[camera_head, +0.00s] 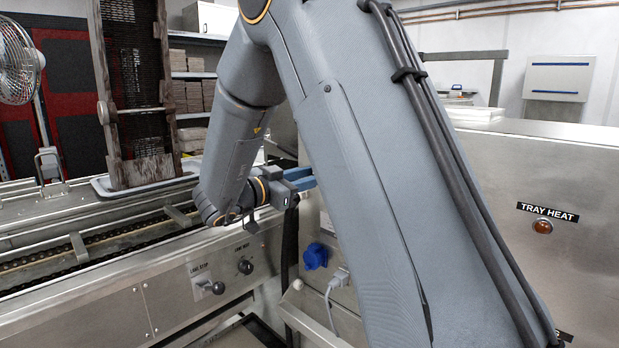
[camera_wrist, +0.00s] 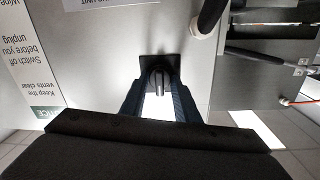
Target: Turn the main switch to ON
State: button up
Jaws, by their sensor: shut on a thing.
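The main switch (camera_wrist: 158,66) shows in the wrist view as a black square plate with a black knob on a grey metal panel. The two dark fingers of my gripper (camera_wrist: 158,88) reach up to it from below and are shut on the knob. The fingers partly hide the knob, and I see no ON or OFF marking, so I cannot tell its setting. In the head view my gripper (camera_head: 303,181) shows blue fingers pointing right, and my own arm hides the switch.
A blue socket (camera_head: 315,256) and a grey plug with a cable (camera_head: 338,279) are on the panel below my gripper. The line stop knob (camera_head: 217,288) is at lower left. The tray heat lamp (camera_head: 542,226) is far right.

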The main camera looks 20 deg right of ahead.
jog(key=m+b, duration=0.8)
jog(key=m+y+b, duration=0.1)
jog(key=m+b, duration=0.7)
jog(key=m, duration=0.1)
jog(key=shift+s+f+t, duration=0.15)
jog(key=shift+s+t, duration=0.05)
jog(key=shift+t, duration=0.1)
jog(key=shift+b, duration=0.4)
jog(key=o, duration=1)
jog(key=shift+o, duration=0.2)
jog(key=v, duration=0.7)
jog(key=shift+s+a, duration=0.2)
jog(key=shift+a, duration=0.1)
